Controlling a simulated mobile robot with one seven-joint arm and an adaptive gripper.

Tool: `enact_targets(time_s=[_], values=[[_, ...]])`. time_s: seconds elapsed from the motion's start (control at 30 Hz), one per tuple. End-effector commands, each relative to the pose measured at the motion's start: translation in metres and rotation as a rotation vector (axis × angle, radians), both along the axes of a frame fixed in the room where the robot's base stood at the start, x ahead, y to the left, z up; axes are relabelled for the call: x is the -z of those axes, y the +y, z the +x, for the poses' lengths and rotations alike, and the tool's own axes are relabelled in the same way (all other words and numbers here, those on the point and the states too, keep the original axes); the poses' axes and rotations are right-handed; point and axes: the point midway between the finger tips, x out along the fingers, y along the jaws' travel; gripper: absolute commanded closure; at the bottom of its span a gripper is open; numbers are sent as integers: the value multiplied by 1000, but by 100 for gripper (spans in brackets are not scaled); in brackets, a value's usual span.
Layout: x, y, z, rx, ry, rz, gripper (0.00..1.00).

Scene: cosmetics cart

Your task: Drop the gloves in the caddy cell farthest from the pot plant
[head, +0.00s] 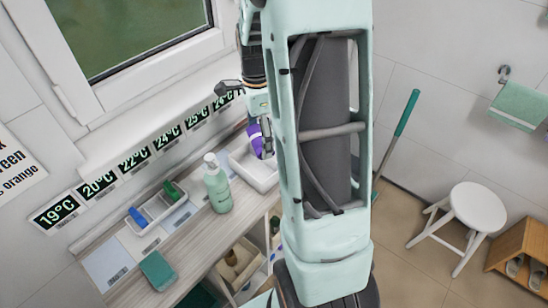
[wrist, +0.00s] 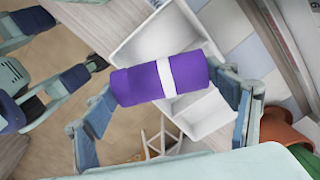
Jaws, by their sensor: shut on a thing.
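The gloves are a purple roll with a white band (wrist: 140,84). My gripper (wrist: 166,80) is shut on the roll, one finger at each end. In the wrist view the roll hangs over the white caddy (wrist: 190,18) and hides part of it. One caddy cell shows above the roll and another below it; both look empty where visible. The pot plant's terracotta pot (wrist: 283,128) is at lower right, beside the lower cell. In the head view the purple roll (head: 255,138) is above the caddy (head: 266,183), partly hidden by my arm.
A green pump bottle (head: 217,186) stands left of the caddy on the cart top. A white tray (head: 153,212) holds a blue and a green item. A teal folded cloth (head: 157,270) lies at the front left. A white stool (head: 470,212) stands on the floor at right.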

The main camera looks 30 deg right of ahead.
Motion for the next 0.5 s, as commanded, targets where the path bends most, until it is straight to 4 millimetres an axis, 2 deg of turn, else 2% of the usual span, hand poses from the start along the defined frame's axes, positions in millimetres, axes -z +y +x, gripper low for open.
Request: enact_targets(time_s=[0.03,0.13,0.43,0.47,0.5], values=[[10,0,0,0,1,0,45],[17,0,0,0,1,0,45],[18,0,0,-1,0,0,45],[18,0,0,-1,0,0,20],[18,0,0,-1,0,0,16]])
